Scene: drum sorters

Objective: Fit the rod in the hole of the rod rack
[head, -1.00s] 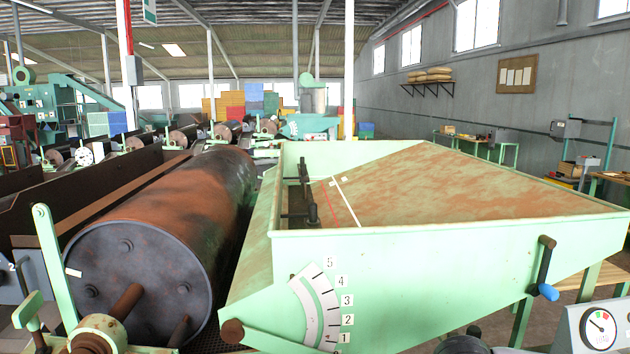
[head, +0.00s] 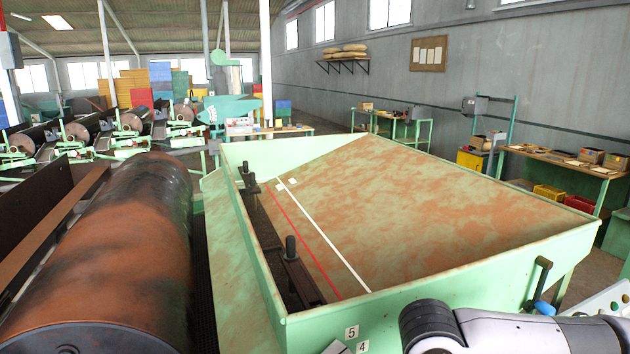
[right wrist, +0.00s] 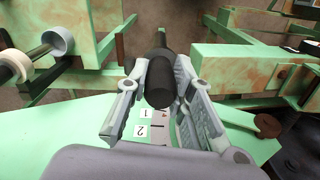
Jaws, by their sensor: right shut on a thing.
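In the right wrist view, my right gripper (right wrist: 161,72) is shut on a dark rod (right wrist: 161,84), a black cylinder held between its two grey fingers. The rod's far end points away from the camera, above green machine parts. In the head view only my right arm shows, at the bottom right; its gripper and the rod are out of that view. I cannot identify the rod rack for certain in either view. A dark bar with two upright black pegs (head: 283,262) lies inside the green tray (head: 430,285). My left gripper is not in view.
A rusty drum (head: 120,255) lies left of the tray. A crank with a blue handle (head: 543,307) is on the tray's front side, close to my right arm. A scale plate with numbers (right wrist: 143,130) lies below the gripper. Workbenches (head: 560,160) stand at the right wall.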

